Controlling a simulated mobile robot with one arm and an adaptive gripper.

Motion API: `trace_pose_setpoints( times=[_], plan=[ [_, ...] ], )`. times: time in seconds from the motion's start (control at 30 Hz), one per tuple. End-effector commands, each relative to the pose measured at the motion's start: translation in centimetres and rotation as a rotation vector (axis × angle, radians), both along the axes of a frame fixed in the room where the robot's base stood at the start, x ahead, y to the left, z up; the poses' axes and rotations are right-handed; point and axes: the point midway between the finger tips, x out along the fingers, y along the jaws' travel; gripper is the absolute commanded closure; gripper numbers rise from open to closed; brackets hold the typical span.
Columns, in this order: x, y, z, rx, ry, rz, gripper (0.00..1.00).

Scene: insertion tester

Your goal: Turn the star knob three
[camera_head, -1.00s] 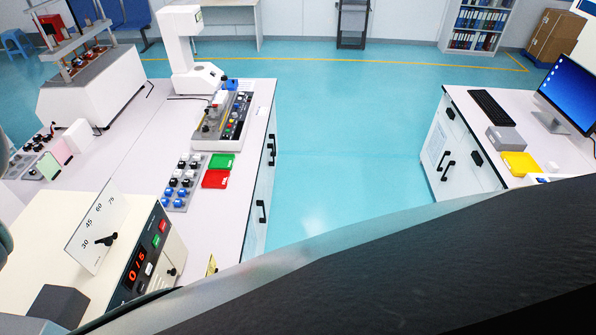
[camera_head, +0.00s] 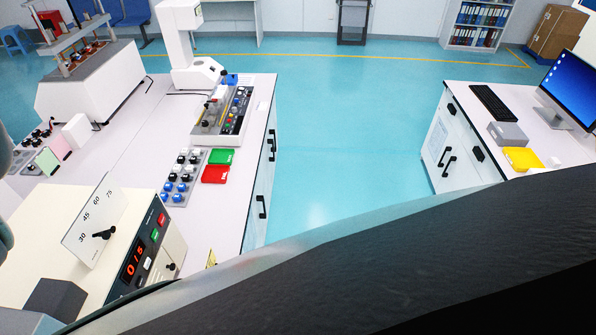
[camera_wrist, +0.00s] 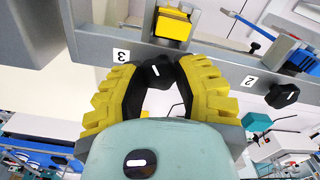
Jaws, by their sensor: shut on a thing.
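The star knob three (camera_wrist: 158,72) is black with a short white mark on its face, and sits on a grey bar beside the label "3" (camera_wrist: 121,55) in the wrist view. My gripper (camera_wrist: 159,68), with black and yellow fingers, is shut on this knob, one finger on each side. The white mark runs nearly upright in the picture. The knob's edges are partly hidden by the fingertips. My gripper does not show in the head view.
A second black star knob (camera_wrist: 282,95) sits to the right by the label "2" (camera_wrist: 250,81). A yellow block (camera_wrist: 173,27) is just above knob three. In the head view, a cream box with a dial plate (camera_head: 95,222) stands at the left, and the floor (camera_head: 330,130) between benches is clear.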

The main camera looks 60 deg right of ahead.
Motion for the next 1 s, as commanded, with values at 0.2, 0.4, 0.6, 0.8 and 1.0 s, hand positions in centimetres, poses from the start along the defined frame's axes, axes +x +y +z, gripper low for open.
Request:
trace_pose_setpoints(
  times=[0.2, 0.4, 0.6, 0.8, 1.0],
  plan=[
    [0.15, -0.03, 0.02, 0.004, -0.002, -0.023, 1.0],
    [0.15, -0.06, 0.01, 0.002, -0.001, -0.021, 0.59],
    [0.14, -0.08, 0.01, 0.001, -0.001, -0.02, 0.38],
    [0.1, -0.09, 0.0, 0.0, 0.0, -0.019, 0.34],
    [0.15, 0.04, 0.42, 0.002, -0.002, -0.017, 0.34]
  ],
)
